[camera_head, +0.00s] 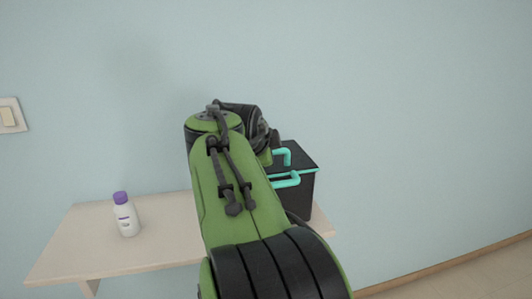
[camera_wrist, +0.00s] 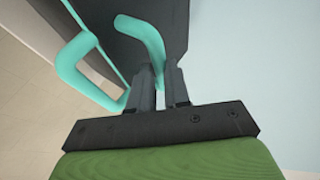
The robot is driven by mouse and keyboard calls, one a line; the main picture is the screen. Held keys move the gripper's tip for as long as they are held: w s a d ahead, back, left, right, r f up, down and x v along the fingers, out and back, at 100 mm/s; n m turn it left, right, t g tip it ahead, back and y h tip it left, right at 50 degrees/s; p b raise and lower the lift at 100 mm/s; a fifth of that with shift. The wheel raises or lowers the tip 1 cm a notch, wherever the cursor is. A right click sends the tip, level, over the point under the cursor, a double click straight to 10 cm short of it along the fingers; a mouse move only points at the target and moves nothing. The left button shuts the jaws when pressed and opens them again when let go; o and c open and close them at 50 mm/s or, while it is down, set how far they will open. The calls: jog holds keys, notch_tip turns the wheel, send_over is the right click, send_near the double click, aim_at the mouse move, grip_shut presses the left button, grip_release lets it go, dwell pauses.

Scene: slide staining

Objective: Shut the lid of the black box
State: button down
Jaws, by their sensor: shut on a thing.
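The black box (camera_head: 296,199) stands at the right end of the shelf in the head view, partly behind my arm. Its dark lid (camera_head: 303,157) looks about level on top, and I cannot tell whether a gap is left. One teal handle (camera_head: 284,154) rises from the lid and another teal handle (camera_head: 287,181) is at the front. In the wrist view my gripper (camera_wrist: 163,76) is shut on the lid handle (camera_wrist: 147,35), whose lower end passes between the fingers. The front handle (camera_wrist: 75,65) shows to the left. My arm hides the gripper in the head view.
A white bottle with a purple cap (camera_head: 126,217) stands upright on the pale shelf (camera_head: 75,242), left of my arm. The wall (camera_head: 420,100) is close behind the box. A light switch (camera_head: 8,116) is on the wall at far left.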

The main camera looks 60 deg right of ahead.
jog(key=shift+s+a+f+g+y, duration=0.1)
jog(key=shift+f+g+y, duration=0.1)
jog(key=shift+f, duration=0.3)
jog(key=shift+s+a+f+g+y, duration=0.1)
jog(key=shift+f+y, duration=0.1)
jog(key=shift+f, duration=0.3)
jog(key=c, duration=1.1)
grip_release()
jog(key=p+v, duration=0.6)
jog(key=v, duration=1)
jog(key=shift+s+r, duration=0.1)
